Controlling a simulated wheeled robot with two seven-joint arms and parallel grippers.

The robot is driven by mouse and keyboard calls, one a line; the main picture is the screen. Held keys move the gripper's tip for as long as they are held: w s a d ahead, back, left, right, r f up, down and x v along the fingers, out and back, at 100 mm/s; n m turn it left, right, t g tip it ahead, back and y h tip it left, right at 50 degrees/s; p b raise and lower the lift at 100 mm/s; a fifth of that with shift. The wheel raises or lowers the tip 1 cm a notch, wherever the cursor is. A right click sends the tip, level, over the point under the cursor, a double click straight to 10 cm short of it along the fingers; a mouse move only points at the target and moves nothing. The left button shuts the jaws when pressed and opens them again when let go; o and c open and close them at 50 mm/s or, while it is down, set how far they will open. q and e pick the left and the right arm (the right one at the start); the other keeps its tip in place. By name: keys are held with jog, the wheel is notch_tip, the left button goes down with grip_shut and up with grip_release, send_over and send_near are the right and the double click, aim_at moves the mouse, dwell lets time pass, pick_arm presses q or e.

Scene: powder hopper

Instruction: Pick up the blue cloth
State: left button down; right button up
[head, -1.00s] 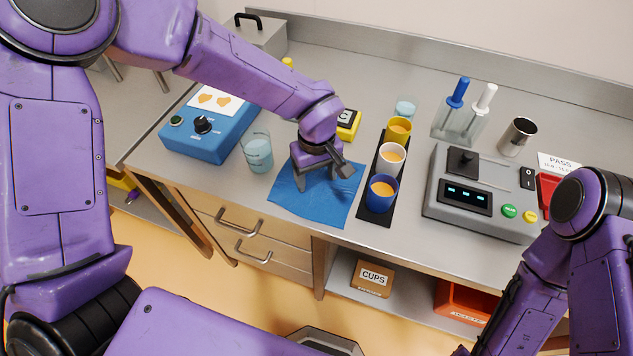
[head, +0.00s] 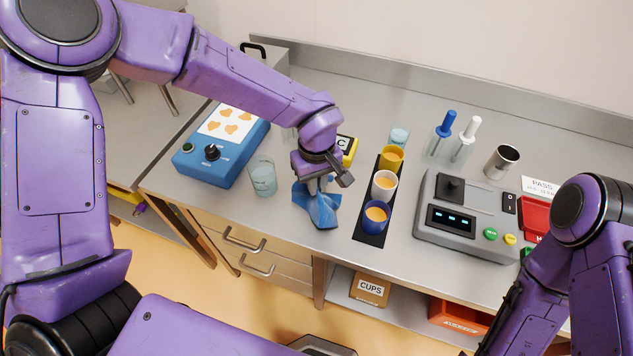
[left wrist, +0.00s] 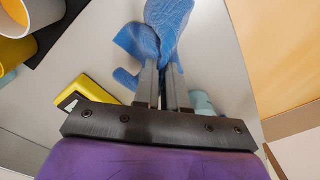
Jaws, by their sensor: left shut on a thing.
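The blue cloth (head: 318,208) is bunched up and hangs in folds from my left gripper (head: 319,184), over the steel counter near its front edge. In the left wrist view the cloth (left wrist: 158,30) is pinched between the two fingertips of the gripper (left wrist: 163,75). Whether its lower end touches the counter is hard to tell. My right arm (head: 560,260) shows at the right, but its gripper is not visible.
A glass (head: 263,177) stands left of the cloth. On the right, a black strip (head: 370,238) holds yellow, white and blue cups (head: 375,215). A blue dial machine (head: 222,155) and a grey control box (head: 465,225) stand farther out. A yellow block (head: 348,148) is behind the gripper.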

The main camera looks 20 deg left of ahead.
pick_arm(q)
notch_tip(320, 180, up, 5)
jog(key=p, duration=0.2)
jog(key=shift+p, duration=0.35)
pick_arm(e)
notch_tip(320, 180, up, 4)
jog(key=shift+r, duration=0.25)
pick_arm(q)
notch_tip(320, 180, up, 9)
